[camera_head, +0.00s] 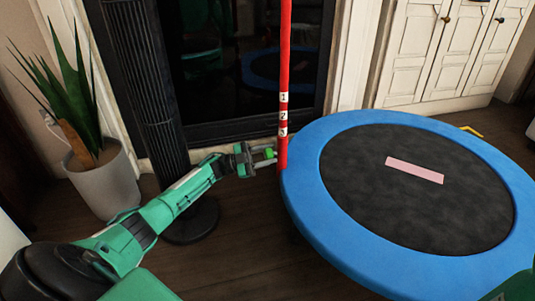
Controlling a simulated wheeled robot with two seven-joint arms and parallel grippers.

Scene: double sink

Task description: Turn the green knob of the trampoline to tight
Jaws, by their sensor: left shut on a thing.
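The trampoline (320,165) has a blue padded rim and a dark round mat, and fills the right of the head view. A red upright pole (285,60) stands at its left edge, with white labels 1, 2 and 3. The small green knob (269,153) is beside the pole, just below the label 3. My left gripper (265,157) reaches in from the left and is shut on the green knob, its fingers partly hiding it. The knob's turn position is too small to tell. My right gripper is out of view; only a bit of green arm shows at the bottom right corner.
A black tower fan (148,90) on a round base stands behind my left arm. A potted plant (105,185) is at the far left. A pink strip (415,170) lies on the mat. White cabinets (440,50) are behind. The wooden floor in front is clear.

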